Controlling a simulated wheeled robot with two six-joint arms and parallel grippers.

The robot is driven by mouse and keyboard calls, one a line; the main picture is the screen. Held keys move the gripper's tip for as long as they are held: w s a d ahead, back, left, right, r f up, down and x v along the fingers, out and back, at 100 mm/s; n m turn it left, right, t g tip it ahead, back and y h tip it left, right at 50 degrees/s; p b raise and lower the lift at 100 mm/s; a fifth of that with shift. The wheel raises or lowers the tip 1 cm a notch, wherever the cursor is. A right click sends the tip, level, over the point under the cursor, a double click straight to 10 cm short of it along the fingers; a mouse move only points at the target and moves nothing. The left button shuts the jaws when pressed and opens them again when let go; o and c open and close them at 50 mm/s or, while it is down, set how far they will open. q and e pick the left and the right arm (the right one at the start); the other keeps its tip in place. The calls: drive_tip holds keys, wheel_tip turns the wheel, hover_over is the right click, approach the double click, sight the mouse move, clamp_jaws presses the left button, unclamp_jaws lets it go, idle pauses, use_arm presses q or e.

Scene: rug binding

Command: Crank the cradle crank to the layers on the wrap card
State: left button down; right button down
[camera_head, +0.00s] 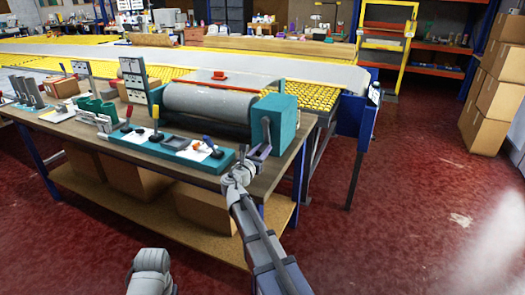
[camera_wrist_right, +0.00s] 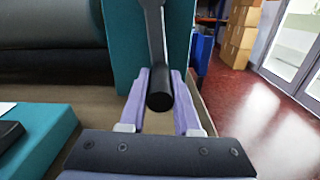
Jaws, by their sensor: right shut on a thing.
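The cradle is a grey roller (camera_head: 207,103) between teal end blocks on the workbench. Its crank (camera_head: 266,127) is on the teal right end block (camera_head: 282,122). My right gripper (camera_head: 256,154) is shut on the dark crank handle. In the right wrist view the black crank handle (camera_wrist_right: 160,101) lies between the purple fingers of the gripper (camera_wrist_right: 161,104), with the crank arm running up from it. Upright pale cards with dark marks (camera_head: 132,72) stand left of the roller; which is the wrap card, and its marks, cannot be read.
A teal tray (camera_head: 170,148) with small levers and knobs lies in front of the roller. A long table with yellow edges (camera_head: 330,75) runs behind. Cardboard boxes (camera_head: 495,90) are stacked at right; red floor between is clear.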

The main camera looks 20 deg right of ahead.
idle(0.8)
drive_tip(key=shift+w+a+m, duration=0.55)
drive_tip(key=shift+w+m, duration=0.15)
drive_tip(key=shift+m, duration=0.4)
drive_tip(key=w+m, duration=0.1)
drive_tip(key=w+a+m, duration=0.1)
drive_tip(key=m, duration=0.1)
drive_tip(key=shift+a+r, duration=0.25)
drive_tip(key=shift+a, duration=0.05)
drive_tip(key=shift+w+a+r+p, duration=0.15)
drive_tip(key=shift+w+a+p, duration=0.15)
drive_tip(key=shift+p, duration=0.1)
drive_tip(key=c, duration=0.6)
unclamp_jaws()
